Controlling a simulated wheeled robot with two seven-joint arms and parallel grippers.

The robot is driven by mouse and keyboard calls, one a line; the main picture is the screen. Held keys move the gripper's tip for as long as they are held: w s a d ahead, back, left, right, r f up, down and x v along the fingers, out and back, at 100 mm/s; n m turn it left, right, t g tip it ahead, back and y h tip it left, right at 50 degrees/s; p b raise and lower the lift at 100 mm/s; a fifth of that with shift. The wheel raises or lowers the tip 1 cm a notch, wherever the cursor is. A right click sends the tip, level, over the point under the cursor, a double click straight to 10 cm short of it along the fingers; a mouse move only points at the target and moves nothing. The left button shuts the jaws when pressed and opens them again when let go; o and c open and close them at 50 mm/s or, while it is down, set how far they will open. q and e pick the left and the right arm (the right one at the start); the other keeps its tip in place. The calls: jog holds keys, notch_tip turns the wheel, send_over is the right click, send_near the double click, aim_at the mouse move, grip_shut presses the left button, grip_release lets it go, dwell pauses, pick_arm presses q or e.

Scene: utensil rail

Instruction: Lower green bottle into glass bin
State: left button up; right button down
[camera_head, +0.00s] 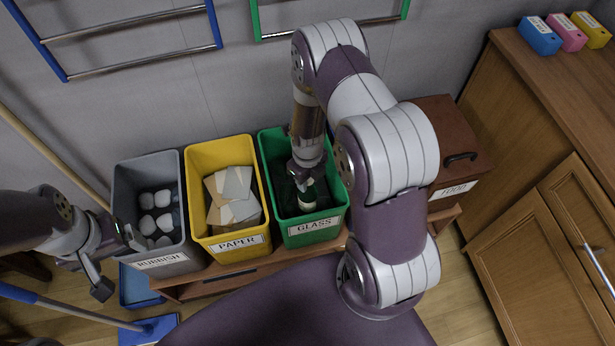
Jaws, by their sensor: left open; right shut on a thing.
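The green glass bin (315,229) stands in the row of bins at the middle, with a white GLASS label on its front. My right gripper (303,182) reaches down into the bin's opening from above and is shut on the green bottle (307,196). Only a pale part of the bottle shows; the rest is dark and hard to make out against the bin's inside. My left gripper (118,262) is open and empty, in front of the grey bin at the left.
A yellow paper bin (235,250) holding paper and a grey rubbish bin (165,262) holding pale lumps stand left of the glass bin. A brown food box (450,188) stands to its right. A wooden cabinet (530,225) is at the right.

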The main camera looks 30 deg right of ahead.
jog(key=shift+f+b, duration=0.3)
jog(key=shift+f, duration=0.2)
dwell(0.3)
jog(key=c, duration=0.7)
grip_release()
